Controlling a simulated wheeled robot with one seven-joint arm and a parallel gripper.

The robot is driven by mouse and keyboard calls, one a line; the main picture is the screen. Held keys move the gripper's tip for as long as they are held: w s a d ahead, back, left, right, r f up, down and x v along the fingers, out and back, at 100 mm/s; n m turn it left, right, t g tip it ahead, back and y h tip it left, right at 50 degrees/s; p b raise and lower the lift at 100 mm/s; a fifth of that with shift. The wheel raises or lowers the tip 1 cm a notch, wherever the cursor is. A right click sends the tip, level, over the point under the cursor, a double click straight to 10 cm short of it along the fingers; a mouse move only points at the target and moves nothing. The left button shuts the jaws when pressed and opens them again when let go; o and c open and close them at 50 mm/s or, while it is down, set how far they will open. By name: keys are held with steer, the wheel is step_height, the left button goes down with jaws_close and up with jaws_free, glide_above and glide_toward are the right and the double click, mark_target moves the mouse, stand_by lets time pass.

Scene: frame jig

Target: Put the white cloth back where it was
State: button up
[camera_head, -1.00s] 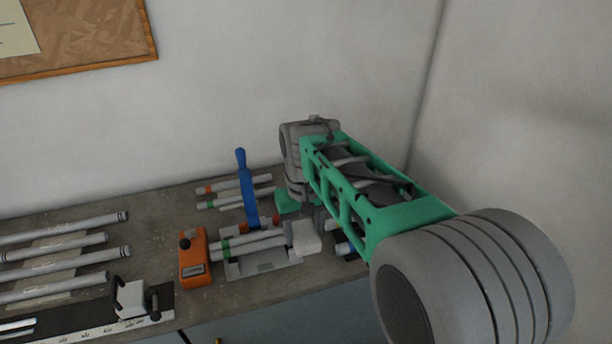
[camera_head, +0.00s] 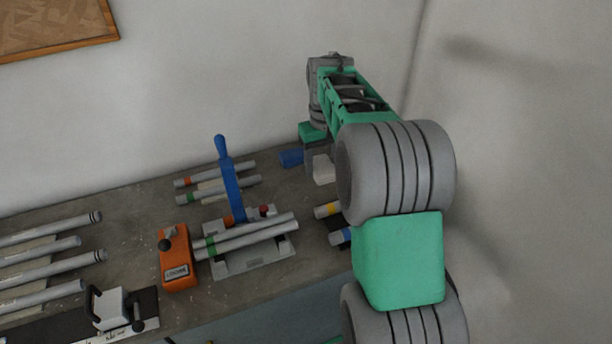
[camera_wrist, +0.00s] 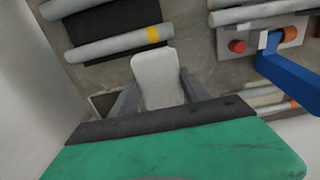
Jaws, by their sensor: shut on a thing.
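The white cloth (camera_head: 322,170) is a small pale pad at the back right of the bench. In the wrist view the white cloth (camera_wrist: 157,78) sits between the two grey fingers. My gripper (camera_wrist: 158,92) is shut on it. In the head view my gripper (camera_head: 318,158) is partly hidden by the cloth and my arm. The cloth appears held above the bench, though its exact height is hard to tell.
A clamp jig (camera_head: 262,255) with a blue lever (camera_head: 230,180) holds tubes beside an orange box (camera_head: 178,262). A blue block (camera_head: 291,158) lies left of the cloth. Yellow-banded (camera_head: 327,210) and blue-banded (camera_head: 340,236) tubes lie nearer, right of the jig. A wall closes the right side.

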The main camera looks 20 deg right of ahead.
steer(key=p, duration=0.2)
glide_above(307, 185)
step_height(307, 185, down, 6)
steer(key=shift+s+f, duration=0.1)
steer(key=shift+f, duration=0.1)
steer(key=shift+a+f, duration=0.1)
steer(key=shift+f, duration=1.7)
steer(key=o, duration=1.3)
steer(key=s+a+r+b, duration=0.1)
steer(key=s+a+r, duration=0.1)
steer(key=r, duration=0.6)
steer(key=s+a+r+b, duration=0.1)
steer(key=s+r, duration=0.1)
steer(key=r, duration=0.6)
steer(key=s+a+f+t, duration=0.1)
steer(key=s+a, duration=0.2)
steer(key=s, duration=0.4)
steer(key=s+a+f+t, duration=0.1)
steer(key=s+a+f, duration=0.1)
steer(key=s, duration=0.5)
steer(key=s+a+f+t, duration=0.1)
steer(key=s+a+t, duration=0.1)
steer(key=s+a, duration=0.2)
steer(key=shift+s+a+f, duration=0.1)
steer(key=shift+s+a, duration=0.05)
steer(key=shift+s, duration=0.55)
steer(key=shift+s+a+f, duration=0.1)
steer(key=shift+s, duration=0.6)
